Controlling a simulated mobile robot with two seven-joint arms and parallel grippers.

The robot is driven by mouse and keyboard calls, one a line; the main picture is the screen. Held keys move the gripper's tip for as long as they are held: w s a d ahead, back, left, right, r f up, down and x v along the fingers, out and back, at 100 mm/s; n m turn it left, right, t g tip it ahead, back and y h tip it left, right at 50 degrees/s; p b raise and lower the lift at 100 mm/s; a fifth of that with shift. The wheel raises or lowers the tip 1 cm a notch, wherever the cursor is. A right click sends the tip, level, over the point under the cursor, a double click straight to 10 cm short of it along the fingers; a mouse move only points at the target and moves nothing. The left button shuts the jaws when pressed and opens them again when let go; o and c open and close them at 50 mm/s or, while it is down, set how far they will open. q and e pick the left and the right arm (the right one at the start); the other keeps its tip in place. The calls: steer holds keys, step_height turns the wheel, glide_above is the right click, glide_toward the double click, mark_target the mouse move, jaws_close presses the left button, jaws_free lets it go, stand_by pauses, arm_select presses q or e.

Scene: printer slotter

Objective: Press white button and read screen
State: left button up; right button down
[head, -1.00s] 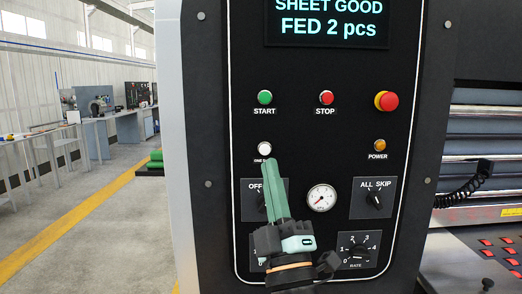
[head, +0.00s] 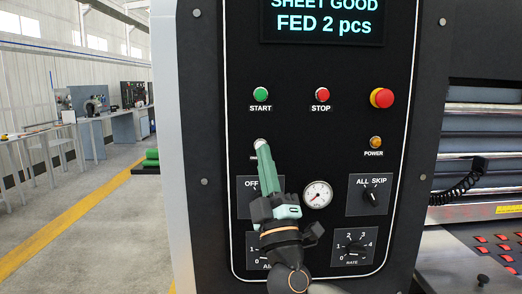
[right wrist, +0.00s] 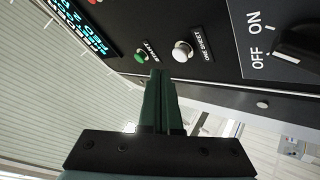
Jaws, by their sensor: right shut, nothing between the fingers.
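The white button (head: 259,141) sits on the black panel below the green START button. In the head view my right gripper's fingertips cover most of it; its label is hidden. In the right wrist view the white button (right wrist: 182,50), labelled ONE SHEET, shows whole, just beyond and right of the fingertips. My right gripper (head: 262,147) is shut and empty, its fingers pointing up at the button. I cannot tell whether they touch it. The screen (head: 322,19) reads "SHEET GOOD" and "FED 2 pcs"; its top is cut off. My left gripper is not in view.
Nearby are the green START button (head: 261,94), red STOP button (head: 322,94), red emergency knob (head: 382,97) and orange POWER lamp (head: 376,142). Rotary switches and a gauge (head: 317,194) lie lower. Rollers (head: 487,140) are to the right; open floor is left.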

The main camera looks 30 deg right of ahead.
steer(key=shift+w+d, duration=0.35)
steer(key=shift+w, duration=0.25)
stand_by(1.6)
steer(key=shift+w+d+b, duration=0.2)
steer(key=shift+w+b, duration=0.15)
steer(key=shift+b, duration=0.2)
steer(key=shift+w+d+b, duration=0.3)
steer(key=shift+w+b, duration=0.1)
steer(key=shift+w, duration=0.05)
stand_by(0.7)
steer(key=shift+s, duration=0.1)
steer(key=shift+s+a, duration=0.5)
steer(key=shift+s, duration=0.25)
